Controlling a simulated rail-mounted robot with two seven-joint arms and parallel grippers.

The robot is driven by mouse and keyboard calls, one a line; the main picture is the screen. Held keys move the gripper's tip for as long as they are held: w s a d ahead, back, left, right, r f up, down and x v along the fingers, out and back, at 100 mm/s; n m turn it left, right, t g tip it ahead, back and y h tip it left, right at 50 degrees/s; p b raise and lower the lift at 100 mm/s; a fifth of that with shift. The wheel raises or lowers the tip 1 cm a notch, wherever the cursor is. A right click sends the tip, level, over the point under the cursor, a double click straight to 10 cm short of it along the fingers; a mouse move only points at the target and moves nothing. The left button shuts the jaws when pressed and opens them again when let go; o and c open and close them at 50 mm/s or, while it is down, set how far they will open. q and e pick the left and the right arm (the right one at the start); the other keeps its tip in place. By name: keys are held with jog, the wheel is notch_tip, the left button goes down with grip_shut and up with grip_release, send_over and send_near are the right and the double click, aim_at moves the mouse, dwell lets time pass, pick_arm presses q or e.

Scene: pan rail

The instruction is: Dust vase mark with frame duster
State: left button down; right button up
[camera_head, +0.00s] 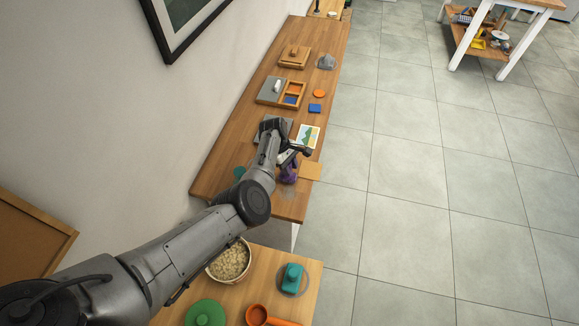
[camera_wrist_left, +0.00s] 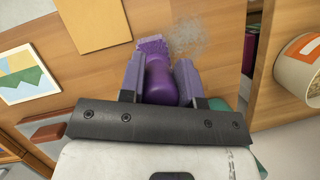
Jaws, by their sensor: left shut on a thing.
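My left gripper (camera_wrist_left: 160,85) is shut on a purple duster (camera_wrist_left: 155,72), with one finger on each side of its handle. The duster's bristle end (camera_wrist_left: 152,45) points away from the gripper over the wooden table. In the head view the duster (camera_head: 288,175) is over the near part of the long table. A faint grey dusty mark (camera_wrist_left: 190,38) lies on the wood just right of the bristles in the wrist view. I cannot tell whether the bristles touch the wood. My right gripper is not in view.
A tan card (camera_head: 311,171) and a landscape picture (camera_head: 307,136) lie near the duster. A divided tray (camera_head: 293,94), a blue block (camera_head: 315,108) and an orange disc (camera_head: 319,93) are farther along. A nearer table holds a bowl (camera_head: 231,262) and a green lid (camera_head: 205,313).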

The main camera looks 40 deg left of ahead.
pick_arm(q)
jog(key=shift+f, duration=0.6)
jog(key=shift+d+f, duration=0.1)
jog(key=shift+f, duration=0.15)
dwell(0.5)
jog(key=shift+s+d+r, duration=0.1)
jog(key=shift+s+d, duration=0.35)
jog(key=shift+s, duration=0.65)
jog(key=shift+s+d+f, duration=0.1)
jog(key=shift+s+d, duration=0.35)
jog(key=shift+s, duration=0.65)
jog(key=shift+s+d+r, duration=0.1)
jog(key=shift+s+d, duration=0.35)
jog(key=shift+s, duration=0.65)
jog(key=shift+s+d, duration=0.35)
jog(key=shift+s, duration=0.45)
jog(key=shift+s+d, duration=0.3)
jog(key=shift+s, duration=0.5)
jog(key=w, duration=0.3)
jog(key=w+a+r, duration=0.1)
jog(key=w, duration=0.3)
jog(key=w+a, duration=0.1)
jog(key=w, duration=0.2)
jog(key=shift+w+a+r, duration=0.25)
jog(key=shift+w+r, duration=0.05)
jog(key=shift+r, duration=0.05)
jog(key=shift+f, duration=0.1)
